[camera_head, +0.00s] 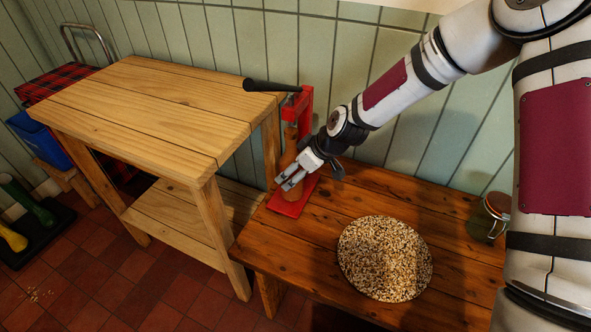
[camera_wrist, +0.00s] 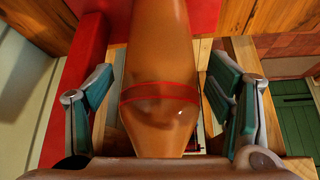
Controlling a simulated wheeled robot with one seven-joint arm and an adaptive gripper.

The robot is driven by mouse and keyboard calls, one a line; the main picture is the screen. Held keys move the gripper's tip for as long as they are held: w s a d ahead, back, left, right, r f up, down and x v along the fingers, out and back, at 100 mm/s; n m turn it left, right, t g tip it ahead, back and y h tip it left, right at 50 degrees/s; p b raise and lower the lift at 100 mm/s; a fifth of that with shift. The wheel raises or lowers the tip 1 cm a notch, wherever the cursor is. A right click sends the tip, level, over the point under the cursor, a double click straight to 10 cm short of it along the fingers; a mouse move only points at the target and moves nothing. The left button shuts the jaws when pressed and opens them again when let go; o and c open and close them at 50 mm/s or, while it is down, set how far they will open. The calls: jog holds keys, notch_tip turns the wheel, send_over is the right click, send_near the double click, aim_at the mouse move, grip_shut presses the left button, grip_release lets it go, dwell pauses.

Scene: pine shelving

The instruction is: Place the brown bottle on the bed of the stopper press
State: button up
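The brown bottle (camera_head: 291,149) stands upright at the red stopper press (camera_head: 307,98), and its base appears to rest on the press bed (camera_head: 288,208). In the wrist view the bottle (camera_wrist: 162,65) fills the middle, with a red band around it. My gripper (camera_head: 289,183) is at the bottle. Its two fingers (camera_wrist: 161,105) are on either side of the bottle, with a narrow gap showing on each side, so it looks open around the bottle. My gripper hides part of the bottle in the head view.
The press has a black lever (camera_head: 270,86) above the bottle. It stands on a dark wooden bench (camera_head: 333,232) with a round speckled mat (camera_head: 385,258) and a glass jar (camera_head: 489,216). A taller pine table (camera_head: 165,98) stands close on the left.

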jog(key=p+v, duration=0.2)
jog(key=v, duration=1)
jog(key=shift+r, duration=0.2)
jog(key=s+d+r+m+h, duration=0.2)
jog(key=s+d+r+m, duration=0.1)
jog(key=s+d+r, duration=0.4)
jog(key=s+d+r+m+g+h, duration=0.1)
jog(key=s+d+r+m+h, duration=0.2)
jog(key=s, duration=0.7)
jog(key=s+d+r+m+h, duration=0.2)
jog(key=s+d+r+m, duration=0.1)
jog(key=s+d+r, duration=0.4)
jog(key=s+r+m+y, duration=0.1)
jog(key=s+m, duration=0.2)
jog(key=s, duration=0.8)
jog(key=shift+d, duration=0.45)
